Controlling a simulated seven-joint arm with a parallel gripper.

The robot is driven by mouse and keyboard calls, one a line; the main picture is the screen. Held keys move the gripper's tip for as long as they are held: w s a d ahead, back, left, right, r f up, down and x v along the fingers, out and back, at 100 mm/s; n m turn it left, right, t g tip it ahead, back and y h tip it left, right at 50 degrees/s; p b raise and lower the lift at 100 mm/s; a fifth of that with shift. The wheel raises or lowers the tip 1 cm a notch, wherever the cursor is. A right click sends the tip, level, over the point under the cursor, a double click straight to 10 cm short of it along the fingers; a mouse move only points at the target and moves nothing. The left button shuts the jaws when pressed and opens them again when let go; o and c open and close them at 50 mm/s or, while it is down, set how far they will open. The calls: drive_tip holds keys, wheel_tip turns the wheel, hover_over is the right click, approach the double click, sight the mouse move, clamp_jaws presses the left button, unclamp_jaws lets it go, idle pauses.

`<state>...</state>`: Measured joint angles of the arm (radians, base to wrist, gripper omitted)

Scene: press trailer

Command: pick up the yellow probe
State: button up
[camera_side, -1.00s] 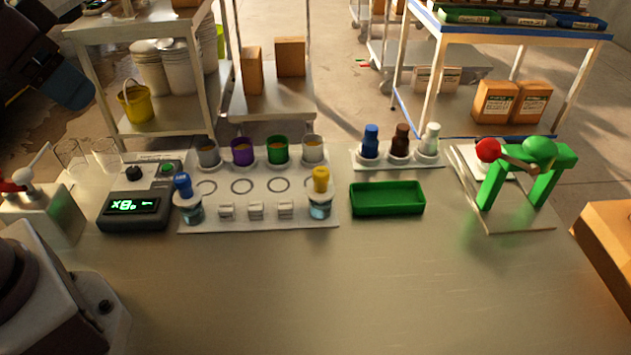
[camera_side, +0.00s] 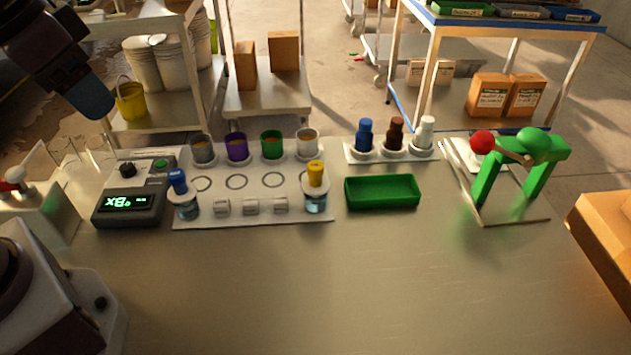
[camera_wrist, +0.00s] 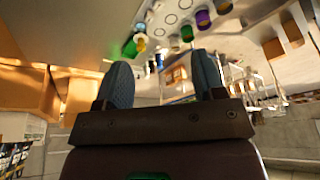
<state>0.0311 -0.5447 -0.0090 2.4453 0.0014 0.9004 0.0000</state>
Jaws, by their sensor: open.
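The yellow probe (camera_side: 315,172) stands upright in a small clear cup with bluish liquid (camera_side: 316,203), at the front right corner of a white rack board (camera_side: 255,208). In the wrist view a small yellow spot that looks like the probe (camera_wrist: 141,43) shows near the top, beside the green tray. My gripper (camera_side: 92,102) is high at the upper left of the side view, well away from the probe, and only one blue fingertip shows clearly there. In the wrist view my gripper's two blue fingers (camera_wrist: 163,78) are spread apart with nothing between them.
A blue-topped probe (camera_side: 177,181) stands at the board's front left, beside a meter (camera_side: 130,203). Several coloured cups line the back. A green tray (camera_side: 382,191) and a green stand (camera_side: 525,160) are to the right. The front of the table is clear.

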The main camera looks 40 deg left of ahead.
drive_tip(key=w+d+f+m+g, duration=0.2)
drive_tip(key=w+f+m, duration=0.1)
drive_tip(key=w, duration=0.4)
drive_tip(key=w+d+f+m+g, duration=0.1)
drive_tip(key=w+d+f+m, duration=0.15)
drive_tip(key=w, duration=0.35)
drive_tip(key=m+g, duration=0.1)
drive_tip(key=m, duration=1.8)
approach(316, 165)
drive_tip(key=shift+a+f, duration=0.15)
drive_tip(key=shift+a, duration=0.2)
wheel_tip(316, 165, down, 7)
drive_tip(key=f, duration=0.5)
drive_tip(key=shift+d+f, duration=0.1)
drive_tip(key=shift+d, duration=0.25)
drive_tip(key=c, duration=0.5)
